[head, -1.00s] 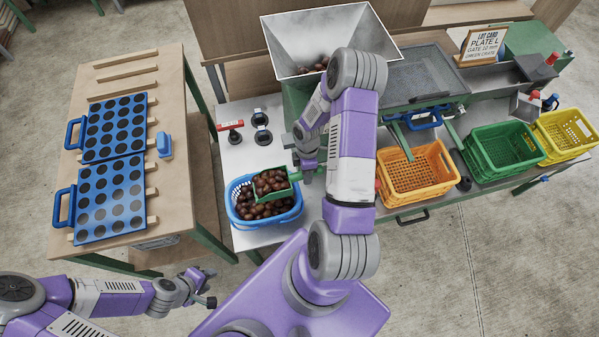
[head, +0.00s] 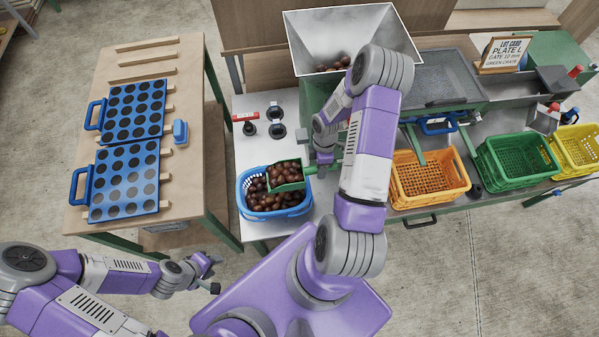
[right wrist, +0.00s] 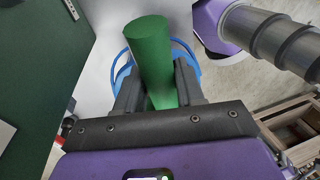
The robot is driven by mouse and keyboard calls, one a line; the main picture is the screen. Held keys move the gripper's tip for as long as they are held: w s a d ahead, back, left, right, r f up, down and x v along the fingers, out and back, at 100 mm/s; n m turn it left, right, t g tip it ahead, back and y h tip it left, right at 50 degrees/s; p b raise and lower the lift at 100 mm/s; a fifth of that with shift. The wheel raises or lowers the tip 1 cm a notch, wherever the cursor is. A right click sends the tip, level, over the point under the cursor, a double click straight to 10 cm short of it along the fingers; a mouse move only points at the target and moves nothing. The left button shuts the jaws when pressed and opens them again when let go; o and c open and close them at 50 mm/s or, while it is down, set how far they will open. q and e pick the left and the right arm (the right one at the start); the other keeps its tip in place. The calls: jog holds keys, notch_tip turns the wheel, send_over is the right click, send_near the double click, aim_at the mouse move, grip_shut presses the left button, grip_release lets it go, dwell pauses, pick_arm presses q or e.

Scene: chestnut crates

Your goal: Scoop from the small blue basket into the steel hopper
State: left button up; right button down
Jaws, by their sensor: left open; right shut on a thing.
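The small blue basket (head: 277,214) stands on the metal bench and holds many brown chestnuts. A green scoop (head: 287,185) loaded with chestnuts is over the basket's upper right part; I cannot tell whether it touches the heap. My right gripper (right wrist: 157,88) is shut on the scoop's green handle (right wrist: 155,50); in the head view the arm partly hides it. The blue basket (right wrist: 183,48) shows behind the handle in the right wrist view. The steel hopper (head: 355,22) stands behind, with some chestnuts at its bottom. My left gripper (head: 213,275) is open and empty at lower left, away from the basket.
A wooden table at left carries two blue plates (head: 124,183) with dark round holes. Orange (head: 430,180), green (head: 517,157) and yellow (head: 577,148) crates stand to the right. A lot card (head: 504,52) stands at upper right.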

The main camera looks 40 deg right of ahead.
aim_at(312, 168)
jog(key=shift+w+a+r+g+h, duration=0.3)
jog(key=shift+a+r+g+h, duration=0.25)
jog(key=shift+r, duration=0.6)
jog(key=shift+w+a+r+g+h, duration=0.3)
jog(key=shift+r+h, duration=0.4)
jog(key=shift+r, duration=0.45)
jog(key=shift+w+a+r+g+h, duration=0.3)
jog(key=shift+a+r+h, duration=0.3)
jog(key=shift+r, duration=0.55)
jog(key=shift+d, duration=0.1)
jog(key=shift+s+d+f+t+y, duration=0.2)
jog(key=shift+d+f+y, duration=0.15)
jog(key=shift+f, duration=0.3)
jog(key=shift+s+d+f+t+y, duration=0.2)
jog(key=shift+f+y, duration=0.1)
jog(key=shift+f, duration=0.35)
jog(key=shift+s+d+f+t+y, duration=0.25)
jog(key=shift+f+y, duration=0.2)
jog(key=shift+f, duration=0.4)
jog(key=shift+s+d+f+t+y, duration=0.1)
jog(key=shift+d+f+t+y, duration=0.3)
jog(key=shift+f, duration=0.5)
jog(key=shift+s+d+f+t+y, duration=0.25)
jog(key=shift+f+y, duration=0.3)
jog(key=shift+f, duration=0.3)
